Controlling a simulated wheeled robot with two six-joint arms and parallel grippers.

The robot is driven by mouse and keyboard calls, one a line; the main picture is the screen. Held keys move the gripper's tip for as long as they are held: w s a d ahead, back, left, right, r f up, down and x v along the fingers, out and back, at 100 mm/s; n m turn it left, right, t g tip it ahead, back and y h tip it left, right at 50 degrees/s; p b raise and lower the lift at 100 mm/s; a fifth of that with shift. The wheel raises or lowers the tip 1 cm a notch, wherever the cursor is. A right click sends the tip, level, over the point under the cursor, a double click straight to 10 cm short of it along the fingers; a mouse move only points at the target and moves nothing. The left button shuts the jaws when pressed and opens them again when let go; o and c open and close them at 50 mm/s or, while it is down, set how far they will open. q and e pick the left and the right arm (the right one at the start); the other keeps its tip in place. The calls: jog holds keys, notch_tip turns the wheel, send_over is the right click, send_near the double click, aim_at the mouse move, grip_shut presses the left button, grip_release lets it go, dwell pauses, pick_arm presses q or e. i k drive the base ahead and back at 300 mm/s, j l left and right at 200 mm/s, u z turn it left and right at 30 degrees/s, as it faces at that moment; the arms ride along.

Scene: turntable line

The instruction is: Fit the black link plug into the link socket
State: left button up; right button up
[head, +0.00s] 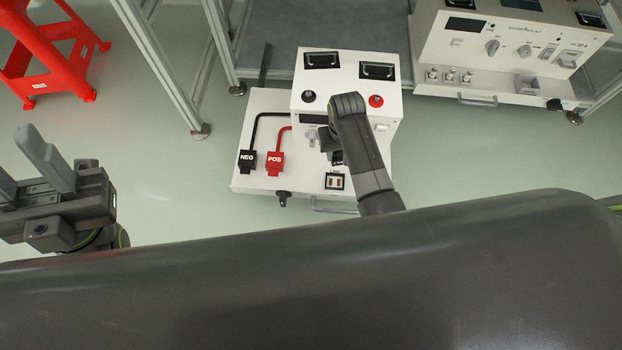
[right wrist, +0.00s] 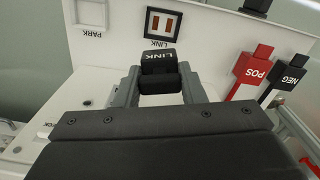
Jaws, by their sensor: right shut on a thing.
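The black link plug (right wrist: 158,62), lettered LINK, sits between the fingers of my right gripper (right wrist: 159,85), which is shut on it. The link socket (right wrist: 163,22) is a black-framed square with two copper-coloured slots, labelled LINK; it shows just beyond the plug in the right wrist view, with a gap visible between them. In the head view the socket (head: 334,181) is on the white unit's lower front, and my right gripper (head: 328,145) is above it, partly hidden by its arm. My left gripper (head: 45,155) is at the far left, away from the unit; its finger gap is unclear.
A black NEG plug (head: 247,160) and a red POS plug (head: 274,162) with cables stand left of the socket. A PARK place (right wrist: 92,12) is left of the socket in the wrist view. Another white unit (head: 515,50) and a red stool (head: 45,45) stand farther off.

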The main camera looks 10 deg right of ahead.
aim_at(276, 119)
jog(key=l+u, duration=0.2)
jog(key=u, duration=0.25)
jog(key=l+u, duration=0.15)
jog(key=u, duration=0.25)
jog(key=k+l+u, duration=0.1)
jog(key=u, duration=0.35)
jog(key=k+l, duration=0.15)
jog(key=l, duration=0.15)
jog(key=k+l, duration=0.15)
jog(key=l, duration=0.15)
jog(key=k+l, duration=0.15)
jog(key=l, duration=0.1)
